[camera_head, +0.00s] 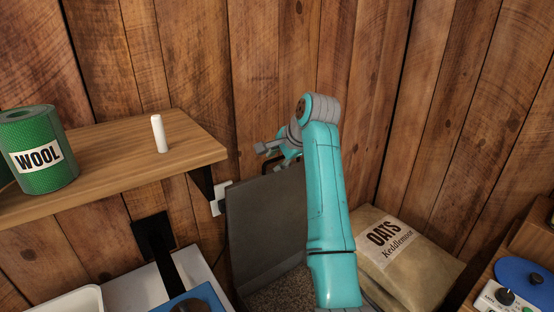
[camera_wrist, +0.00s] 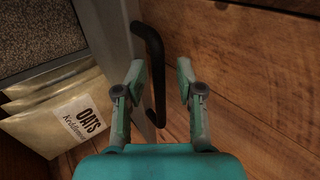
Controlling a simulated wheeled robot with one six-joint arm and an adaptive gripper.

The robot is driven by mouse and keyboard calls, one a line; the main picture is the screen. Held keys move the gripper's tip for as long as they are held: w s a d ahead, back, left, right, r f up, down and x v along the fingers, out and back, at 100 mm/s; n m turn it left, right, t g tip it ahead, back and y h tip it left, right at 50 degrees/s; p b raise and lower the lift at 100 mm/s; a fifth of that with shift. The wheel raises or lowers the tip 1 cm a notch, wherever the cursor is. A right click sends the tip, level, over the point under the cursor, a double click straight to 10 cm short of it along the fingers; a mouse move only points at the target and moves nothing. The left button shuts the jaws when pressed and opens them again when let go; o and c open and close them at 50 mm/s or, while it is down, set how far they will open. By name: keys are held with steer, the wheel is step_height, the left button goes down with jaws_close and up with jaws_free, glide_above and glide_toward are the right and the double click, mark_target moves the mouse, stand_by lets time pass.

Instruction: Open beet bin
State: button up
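The bin's grey lid (camera_head: 262,228) stands raised, nearly upright, in the head view. Brown granular feed (camera_head: 285,295) shows inside the bin below it, and the feed also shows at the upper left of the wrist view (camera_wrist: 35,35). No beet label is visible. A black bar handle (camera_wrist: 158,82) sits by the lid's grey edge (camera_wrist: 112,25) in the wrist view. My gripper (camera_wrist: 161,68) is open, with the handle between its fingers, nearer the left one. Contact cannot be told. In the head view my gripper (camera_head: 272,150) is at the lid's top edge, partly hidden by my arm.
An oats sack (camera_head: 405,265) lies right of the bin. A wooden shelf (camera_head: 110,165) at left holds a green wool roll (camera_head: 40,150) and a white cylinder (camera_head: 158,133). A plank wall (camera_head: 275,60) stands close behind. A blue disc device (camera_head: 525,280) is at lower right.

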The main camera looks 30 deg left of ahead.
steer(key=v, duration=1.2)
steer(key=shift+f, duration=0.15)
